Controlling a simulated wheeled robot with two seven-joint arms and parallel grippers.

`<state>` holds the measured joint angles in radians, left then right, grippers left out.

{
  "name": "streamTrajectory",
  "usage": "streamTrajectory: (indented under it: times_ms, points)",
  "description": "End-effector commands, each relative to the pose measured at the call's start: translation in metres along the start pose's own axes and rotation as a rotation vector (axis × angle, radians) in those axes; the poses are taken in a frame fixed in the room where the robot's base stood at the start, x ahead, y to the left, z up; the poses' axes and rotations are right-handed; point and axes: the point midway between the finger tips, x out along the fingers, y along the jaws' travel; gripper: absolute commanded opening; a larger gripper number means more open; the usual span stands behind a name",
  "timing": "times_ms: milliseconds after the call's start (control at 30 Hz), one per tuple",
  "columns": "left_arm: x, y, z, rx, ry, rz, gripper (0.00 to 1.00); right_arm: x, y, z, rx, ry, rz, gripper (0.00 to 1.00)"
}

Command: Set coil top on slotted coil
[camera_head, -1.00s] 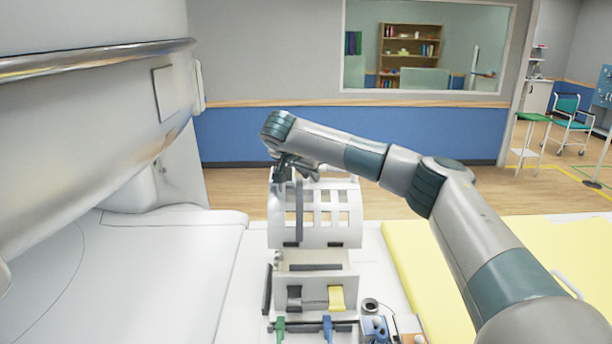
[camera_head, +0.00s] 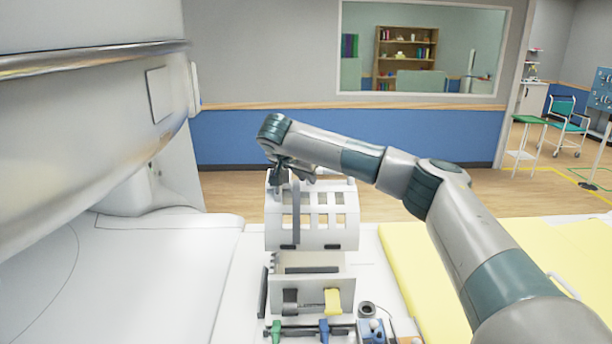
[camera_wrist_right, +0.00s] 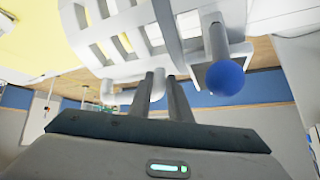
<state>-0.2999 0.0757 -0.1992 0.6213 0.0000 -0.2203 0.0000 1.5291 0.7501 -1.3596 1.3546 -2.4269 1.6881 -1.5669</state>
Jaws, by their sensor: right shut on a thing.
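The coil top (camera_head: 322,226) is a white curved shell with rows of rectangular openings. In the head view it shows directly above and behind the slotted coil (camera_head: 340,283), a white boxy base with a black strap and a yellow strap at its front. I cannot tell whether they touch. My right gripper (camera_head: 284,174) is at the upper left end of the coil top and shut on it. In the right wrist view, the two fingers (camera_wrist_right: 164,88) meet the coil top's edge (camera_wrist_right: 128,40), and the grip point is partly hidden. My left gripper is not in view.
Green and blue clamps, a dark ring (camera_head: 367,309) and small parts lie at the front. A yellow mat (camera_head: 460,255) is to the right and the large white scanner (camera_head: 90,130) to the left. A blue ball (camera_wrist_right: 225,78) on a grey rod shows beside the fingers.

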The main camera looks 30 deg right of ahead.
Motion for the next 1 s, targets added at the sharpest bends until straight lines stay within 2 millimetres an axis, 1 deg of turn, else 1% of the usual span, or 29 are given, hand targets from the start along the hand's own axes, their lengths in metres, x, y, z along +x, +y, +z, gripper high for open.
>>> streamTrajectory:
  times_ms: [33, 633, 1000]
  points:
    - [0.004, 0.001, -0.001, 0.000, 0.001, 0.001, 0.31, 0.002, 0.000, 0.002, 0.003, 0.003, -0.003, 0.00]
    - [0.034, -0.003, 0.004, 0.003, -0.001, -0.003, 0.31, 0.037, 0.004, 0.035, 0.003, 0.004, -0.003, 0.00]
    - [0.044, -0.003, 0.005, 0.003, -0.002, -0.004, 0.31, 0.052, 0.006, 0.050, 0.003, 0.004, -0.004, 0.00]
